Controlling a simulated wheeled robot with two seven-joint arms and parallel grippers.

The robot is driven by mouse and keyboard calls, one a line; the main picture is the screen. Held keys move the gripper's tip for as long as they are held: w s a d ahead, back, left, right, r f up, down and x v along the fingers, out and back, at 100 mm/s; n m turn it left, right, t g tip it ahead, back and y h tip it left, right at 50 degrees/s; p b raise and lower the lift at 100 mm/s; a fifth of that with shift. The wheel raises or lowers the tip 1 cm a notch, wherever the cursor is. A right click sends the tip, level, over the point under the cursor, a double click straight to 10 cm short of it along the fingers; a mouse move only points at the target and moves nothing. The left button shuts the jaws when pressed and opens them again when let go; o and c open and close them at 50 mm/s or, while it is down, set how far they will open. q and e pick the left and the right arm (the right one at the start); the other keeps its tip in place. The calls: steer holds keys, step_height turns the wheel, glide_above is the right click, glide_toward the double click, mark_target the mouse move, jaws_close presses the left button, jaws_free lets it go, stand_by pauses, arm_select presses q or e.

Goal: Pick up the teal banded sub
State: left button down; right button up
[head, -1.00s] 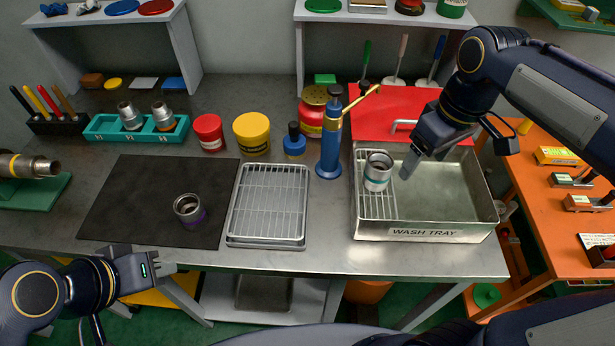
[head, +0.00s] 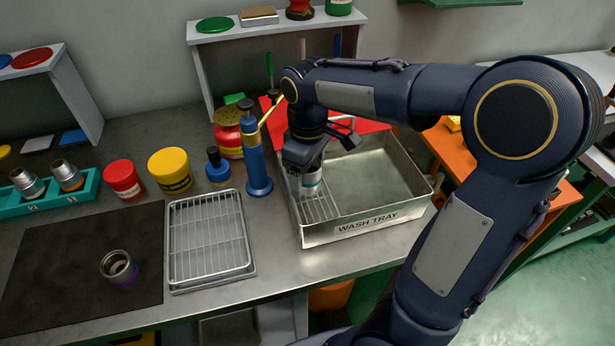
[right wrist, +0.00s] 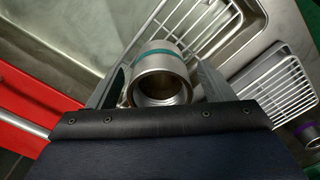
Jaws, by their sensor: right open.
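The teal banded sub (head: 311,182) is a short silver cylinder with a teal ring. It stands on the wire rack at the left end of the wash tray (head: 366,222). My right gripper (head: 306,172) is over it, hiding its upper part. In the right wrist view the sub (right wrist: 160,75) shows its open end between the two fingers of my right gripper (right wrist: 160,88). The fingers are apart, one on each side of it; contact cannot be told. My left gripper is outside the views.
A blue pump bottle (head: 255,160) stands close to the tray's left side. A wire drying rack (head: 209,235) lies further left. A purple banded sub (head: 118,267) stands on the black mat (head: 60,290). The tray's right part is empty.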

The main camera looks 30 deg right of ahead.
steer(key=c, duration=1.3)
steer(key=shift+r, duration=0.5)
steer(key=shift+c, duration=0.2)
step_height(320, 180, up, 2)
steer(key=shift+r, duration=0.1)
steer(key=s+a+r, duration=0.4)
steer(key=s+r, duration=0.6)
steer(key=s, duration=0.3)
steer(key=shift+s, duration=0.3)
